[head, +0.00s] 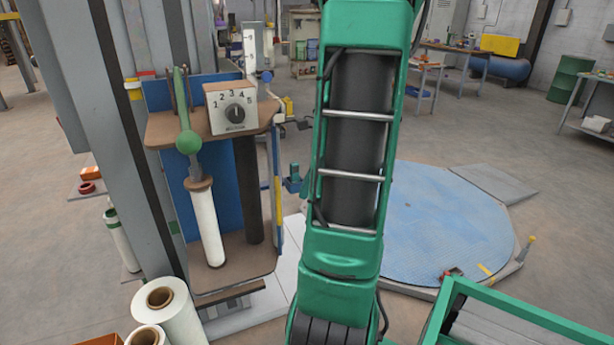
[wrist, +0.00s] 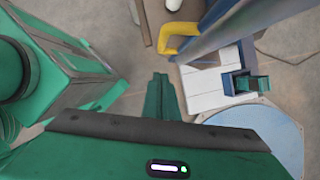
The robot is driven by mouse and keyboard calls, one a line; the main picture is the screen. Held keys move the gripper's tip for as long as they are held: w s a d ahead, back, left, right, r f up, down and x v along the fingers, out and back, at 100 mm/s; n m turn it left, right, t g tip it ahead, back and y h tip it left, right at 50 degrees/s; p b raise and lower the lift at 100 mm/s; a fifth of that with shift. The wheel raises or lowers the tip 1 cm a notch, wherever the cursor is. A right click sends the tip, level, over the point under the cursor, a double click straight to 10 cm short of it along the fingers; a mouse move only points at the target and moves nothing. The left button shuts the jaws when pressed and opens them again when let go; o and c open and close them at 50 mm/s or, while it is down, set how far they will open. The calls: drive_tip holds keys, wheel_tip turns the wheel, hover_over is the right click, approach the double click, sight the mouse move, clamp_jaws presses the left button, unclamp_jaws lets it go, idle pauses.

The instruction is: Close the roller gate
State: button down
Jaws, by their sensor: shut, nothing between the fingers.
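I cannot pick out the roller gate with certainty. In the wrist view, a yellow U-shaped handle (wrist: 176,40) sits beside a long blue-grey metal member (wrist: 228,30). A blue and green bracket (wrist: 246,84) lies right of my gripper. My gripper (wrist: 160,76) has its two green fingers together, with nothing between them. It appears apart from the handle and the bracket. The small blue-green bracket (head: 293,180) shows just left of my arm.
In the head view, a filler stand carries a dial box (head: 231,108) and a green-knobbed lever (head: 187,133) on brown shelves. White rolls (head: 168,310) stand at lower left. A round blue platform (head: 445,225) lies at right, with a green frame (head: 530,325) in front.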

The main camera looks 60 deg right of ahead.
drive_tip(key=shift+w+a+f, duration=0.3)
drive_tip(key=shift+w+a, duration=0.2)
drive_tip(key=shift+w, duration=0.15)
drive_tip(key=shift+w+a+f, duration=0.3)
drive_tip(key=shift+w+a, duration=0.15)
drive_tip(key=shift+w, duration=0.15)
drive_tip(key=shift+w+a+f, duration=0.3)
drive_tip(key=shift+w+a, duration=0.2)
drive_tip(key=shift+w, duration=0.15)
